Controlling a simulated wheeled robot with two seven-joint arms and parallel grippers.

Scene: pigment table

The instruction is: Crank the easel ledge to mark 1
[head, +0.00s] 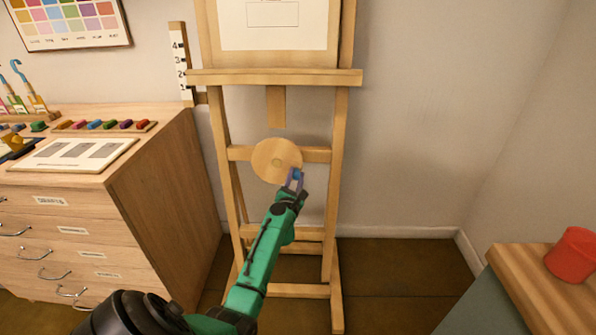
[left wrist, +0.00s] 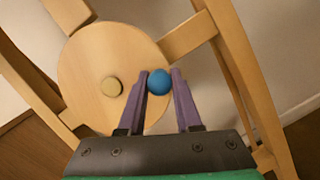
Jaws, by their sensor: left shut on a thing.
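The wooden easel (head: 341,200) stands against the wall. Its ledge (head: 275,77) is level, and its left end is beside the white scale (head: 180,62), near the lowest marks, a little below the 2. A round wooden crank disc (head: 270,158) sits on the crossbar below the ledge; it also shows in the left wrist view (left wrist: 85,75). My left gripper (head: 295,178) is at the disc's lower right edge, shut on the blue crank knob (left wrist: 159,82), with a purple finger on each side. My right gripper is not in view.
A wooden drawer cabinet (head: 155,190) stands left of the easel, with paint blocks and a palette card (head: 75,155) on top. A red cup (head: 573,255) stands on a counter (head: 530,300) at lower right. The floor right of the easel is clear.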

